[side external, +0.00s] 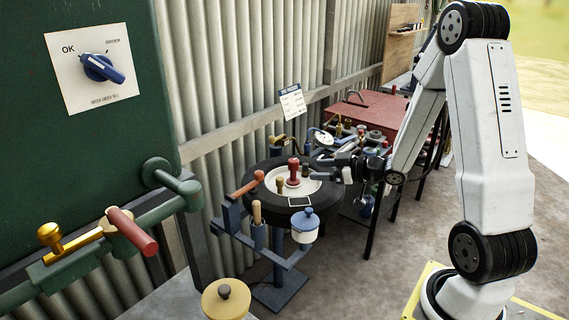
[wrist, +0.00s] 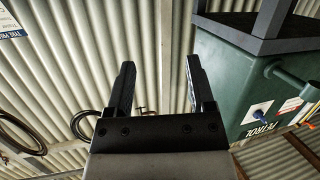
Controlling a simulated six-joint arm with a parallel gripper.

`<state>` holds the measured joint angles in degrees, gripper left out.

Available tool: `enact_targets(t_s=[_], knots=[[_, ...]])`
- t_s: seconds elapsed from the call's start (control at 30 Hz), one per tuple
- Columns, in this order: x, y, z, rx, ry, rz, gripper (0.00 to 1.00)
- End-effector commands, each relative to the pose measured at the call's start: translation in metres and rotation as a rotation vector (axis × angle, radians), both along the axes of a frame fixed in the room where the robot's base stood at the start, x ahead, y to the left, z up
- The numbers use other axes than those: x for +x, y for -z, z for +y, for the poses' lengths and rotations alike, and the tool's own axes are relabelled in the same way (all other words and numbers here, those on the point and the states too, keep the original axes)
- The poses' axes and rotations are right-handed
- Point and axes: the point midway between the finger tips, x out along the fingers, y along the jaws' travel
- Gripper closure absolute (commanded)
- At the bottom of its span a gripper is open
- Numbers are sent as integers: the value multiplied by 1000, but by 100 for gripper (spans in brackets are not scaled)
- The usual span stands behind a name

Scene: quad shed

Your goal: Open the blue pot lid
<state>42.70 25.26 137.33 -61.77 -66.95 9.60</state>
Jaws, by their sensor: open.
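The blue pot lid (side external: 306,216) sits on a small white pot (side external: 304,234) at the front right of the tyre stand in the side view. The lid is domed with a small knob and looks closed on the pot. My gripper (side external: 314,170) is above and behind the pot, over the far right part of the tyre stand, apart from the lid. In the wrist view my gripper (wrist: 160,92) has its two fingers spread with nothing between them. The wrist view faces the corrugated wall; the pot and lid are not in it.
A red-knobbed piece (side external: 293,172) stands on the white top of the tyre stand (side external: 262,168). A wooden handle (side external: 257,212) rises left of the pot. A yellow lidded pot (side external: 226,300) is in front. A cluttered bench (side external: 372,135) stands behind. A green tank (wrist: 252,75) shows in the wrist view.

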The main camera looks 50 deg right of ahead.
Motion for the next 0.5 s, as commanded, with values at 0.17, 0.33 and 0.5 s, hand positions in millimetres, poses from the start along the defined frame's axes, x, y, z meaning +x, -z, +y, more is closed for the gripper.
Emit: enact_targets(t_s=[0.17, 0.33, 0.5], knots=[[-18, -4, -3, 95, -71, -107, 31], [-35, -10, -5, 183, -131, -199, 31], [-35, 17, -3, 186, -135, -198, 31]])
